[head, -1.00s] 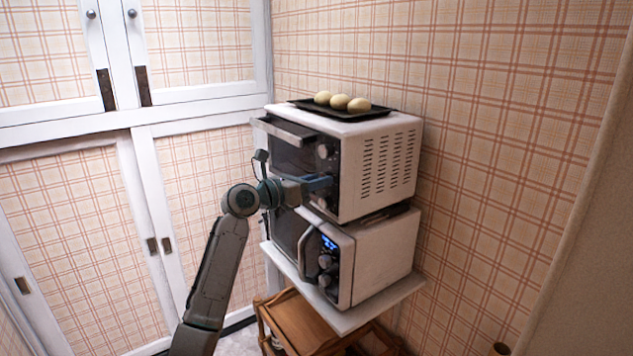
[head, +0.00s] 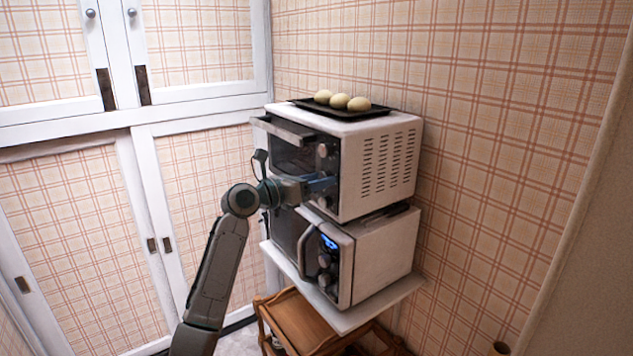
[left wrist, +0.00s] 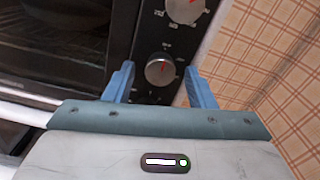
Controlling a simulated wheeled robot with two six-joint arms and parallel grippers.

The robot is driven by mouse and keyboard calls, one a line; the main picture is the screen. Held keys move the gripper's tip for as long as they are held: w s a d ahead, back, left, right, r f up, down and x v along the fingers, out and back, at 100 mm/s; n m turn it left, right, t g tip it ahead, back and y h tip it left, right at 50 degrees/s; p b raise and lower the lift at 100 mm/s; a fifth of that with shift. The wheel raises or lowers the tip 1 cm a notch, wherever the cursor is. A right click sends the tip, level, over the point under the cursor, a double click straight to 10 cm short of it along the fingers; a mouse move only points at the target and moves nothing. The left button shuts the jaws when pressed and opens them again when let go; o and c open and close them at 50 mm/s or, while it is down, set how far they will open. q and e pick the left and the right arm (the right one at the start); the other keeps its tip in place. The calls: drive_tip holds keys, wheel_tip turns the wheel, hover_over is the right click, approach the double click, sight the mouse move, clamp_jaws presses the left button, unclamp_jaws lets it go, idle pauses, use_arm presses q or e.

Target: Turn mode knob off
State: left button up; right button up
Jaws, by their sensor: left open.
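My left gripper (head: 328,184) is at this control panel, below the upper knob (head: 322,150). In the left wrist view, a round silver knob (left wrist: 160,69) with a red mark lies between the two open blue fingers, with a visible gap to each. Another silver knob (left wrist: 184,9) with a red mark is at the top edge. The labels are too small to read, so I cannot tell which is the mode knob. My right gripper is not in view.
A black tray (head: 300,102) with three pale round items lies on the oven. The oven's handle (head: 284,130) juts forward. The white microwave (head: 378,256) stands below on a white shelf, above a wooden cart (head: 300,322). White-framed cabinets (head: 140,120) are on the left.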

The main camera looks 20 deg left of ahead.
use_arm(q)
drive_tip(key=b+v, duration=0.5)
drive_tip(key=v, duration=0.5)
drive_tip(key=shift+s+a, duration=0.25)
drive_tip(key=shift+s, duration=0.05)
